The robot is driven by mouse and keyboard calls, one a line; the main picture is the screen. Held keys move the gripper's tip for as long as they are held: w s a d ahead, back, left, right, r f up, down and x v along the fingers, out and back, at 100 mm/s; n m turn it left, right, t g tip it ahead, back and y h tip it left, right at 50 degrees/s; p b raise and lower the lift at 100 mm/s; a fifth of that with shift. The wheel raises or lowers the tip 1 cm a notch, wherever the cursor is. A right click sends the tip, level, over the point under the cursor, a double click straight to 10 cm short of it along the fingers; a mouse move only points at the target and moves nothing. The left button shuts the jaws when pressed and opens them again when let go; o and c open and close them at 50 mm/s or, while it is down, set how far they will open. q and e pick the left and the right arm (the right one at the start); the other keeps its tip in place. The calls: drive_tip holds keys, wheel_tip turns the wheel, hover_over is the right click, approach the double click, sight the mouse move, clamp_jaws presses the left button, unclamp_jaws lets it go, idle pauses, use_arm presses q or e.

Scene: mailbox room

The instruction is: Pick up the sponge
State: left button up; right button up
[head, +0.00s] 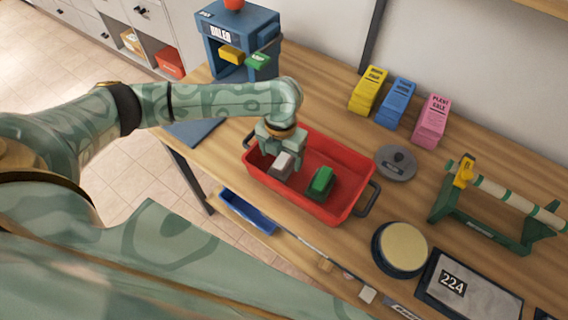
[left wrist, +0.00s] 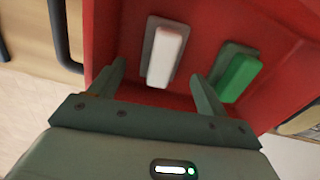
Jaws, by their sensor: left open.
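My left gripper (head: 281,154) is open and points down into a red tray (head: 345,208). A pale grey-white block (head: 282,166) on a grey base lies in the tray just beyond the fingertips. In the left wrist view, this block (left wrist: 164,56) lies ahead of the gap between the two fingers (left wrist: 160,75), with nothing held. A green block (head: 321,181) on a darker base lies to its right; it also shows in the left wrist view (left wrist: 239,78). I cannot tell which block is the sponge. My right gripper is out of view.
The tray walls and dark handle (head: 368,199) surround the blocks. Right of the tray are a grey disc (head: 396,162), a round beige-topped pot (head: 402,249) and a green roll stand (head: 480,232). A blue machine (head: 237,38) and small coloured boxes (head: 397,102) stand behind.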

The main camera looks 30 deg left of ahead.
sight(282, 159)
use_arm(q)
wheel_tip(282, 159, down, 4)
drive_tip(key=shift+w+r+b, duration=0.15)
drive_tip(key=shift+r+b, duration=0.05)
drive_tip(key=shift+b, duration=0.3)
drive_tip(key=shift+r, duration=0.1)
drive_tip(key=shift+c, duration=0.3)
drive_tip(key=c, duration=1)
wheel_tip(282, 159, up, 10)
drive_tip(key=p, duration=0.3)
drive_tip(key=shift+p, duration=0.35)
drive_tip(key=o, duration=0.4)
drive_tip(key=c, duration=0.3)
